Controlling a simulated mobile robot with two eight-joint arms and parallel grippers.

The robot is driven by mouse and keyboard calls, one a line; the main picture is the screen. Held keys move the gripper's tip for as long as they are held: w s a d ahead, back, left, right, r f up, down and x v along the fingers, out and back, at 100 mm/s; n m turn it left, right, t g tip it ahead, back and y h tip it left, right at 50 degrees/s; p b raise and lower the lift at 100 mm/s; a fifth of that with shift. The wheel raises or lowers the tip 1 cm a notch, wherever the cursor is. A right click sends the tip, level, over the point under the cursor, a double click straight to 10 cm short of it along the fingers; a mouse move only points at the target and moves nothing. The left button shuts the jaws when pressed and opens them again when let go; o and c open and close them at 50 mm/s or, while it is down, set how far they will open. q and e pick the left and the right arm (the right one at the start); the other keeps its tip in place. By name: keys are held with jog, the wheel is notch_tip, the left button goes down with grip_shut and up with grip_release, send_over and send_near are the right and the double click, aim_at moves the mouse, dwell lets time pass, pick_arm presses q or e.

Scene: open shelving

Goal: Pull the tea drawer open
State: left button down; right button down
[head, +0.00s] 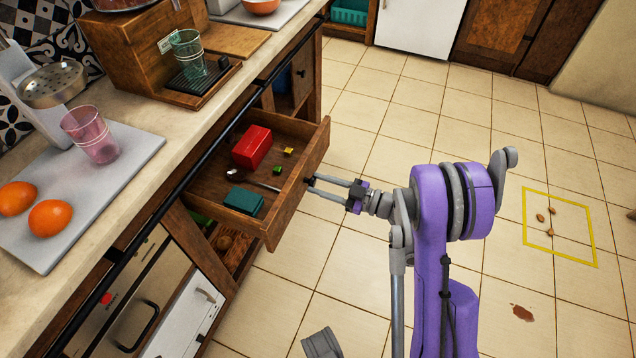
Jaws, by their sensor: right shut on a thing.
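The tea drawer (271,225) is a wooden drawer that stands pulled out from under the counter. Inside it lie a red box (252,146), a teal box (243,200), a dark spoon-like utensil (252,179) and small yellow (289,151) and green (277,170) cubes. My right gripper (314,183) is at the drawer's front, shut on its small dark knob (309,181). The fingers hide part of the knob. My left gripper is not clearly in view.
The counter (190,130) above holds a glass (187,55), a pink cup (91,135) and oranges (50,218) on a board. The tiled floor (385,115) in front is mostly open. A yellow outlined square (596,240) surrounds several small brown items at right.

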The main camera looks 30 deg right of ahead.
jog(key=c, duration=0.5)
grip_release()
jog(key=p+v, duration=0.1)
jog(key=v, duration=0.9)
jog(key=shift+s+d, duration=0.25)
jog(key=shift+s, duration=0.1)
